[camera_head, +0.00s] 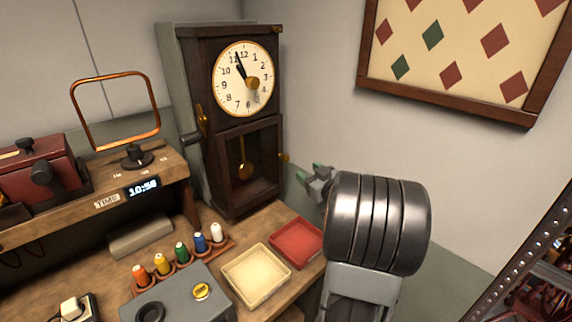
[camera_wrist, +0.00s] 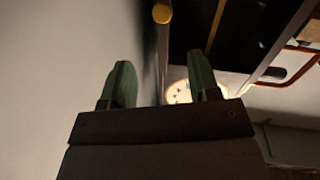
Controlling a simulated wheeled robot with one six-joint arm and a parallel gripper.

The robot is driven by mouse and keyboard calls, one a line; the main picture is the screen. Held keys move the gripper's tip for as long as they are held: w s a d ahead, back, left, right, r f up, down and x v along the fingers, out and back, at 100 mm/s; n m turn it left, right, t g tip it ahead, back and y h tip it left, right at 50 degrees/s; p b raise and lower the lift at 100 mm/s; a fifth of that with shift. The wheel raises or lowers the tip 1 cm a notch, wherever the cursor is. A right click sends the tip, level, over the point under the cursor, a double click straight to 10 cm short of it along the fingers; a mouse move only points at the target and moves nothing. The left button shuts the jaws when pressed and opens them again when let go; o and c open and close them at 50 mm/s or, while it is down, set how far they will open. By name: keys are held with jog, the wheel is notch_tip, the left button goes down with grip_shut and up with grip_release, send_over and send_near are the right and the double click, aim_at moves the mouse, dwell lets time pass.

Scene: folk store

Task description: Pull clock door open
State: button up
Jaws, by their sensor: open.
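The clock (camera_head: 190,60) is a tall dark wooden case with a round white dial (camera_head: 243,78) above a lower door (camera_head: 251,204). A brass pendulum (camera_head: 245,170) shows in the door's opening. The door looks shut. A small brass knob (camera_head: 284,157) sticks out at the door's right edge. My gripper (camera_head: 310,174) is open and empty, just right of the knob and apart from it. In the wrist view, my two green fingers (camera_wrist: 160,82) stand apart, and the round brass knob (camera_wrist: 162,13) lies beyond their tips, roughly between them.
A wooden bench holds a cream tray (camera_head: 227,279), a red tray (camera_head: 322,243) and several thread spools (camera_head: 181,254) below the clock. A copper hoop (camera_head: 156,95) stands left. The wall is close on the right, with a framed diamond pattern (camera_head: 450,119).

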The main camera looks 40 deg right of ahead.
aim_at(287, 159)
jog(key=shift+n+y, duration=0.3)
jog(key=shift+y, duration=0.3)
jog(key=w, duration=0.4)
jog(key=w+p, duration=0.1)
jog(key=w, duration=0.3)
jog(key=w+p, duration=0.1)
jog(key=w, duration=0.4)
jog(key=shift+f, duration=0.4)
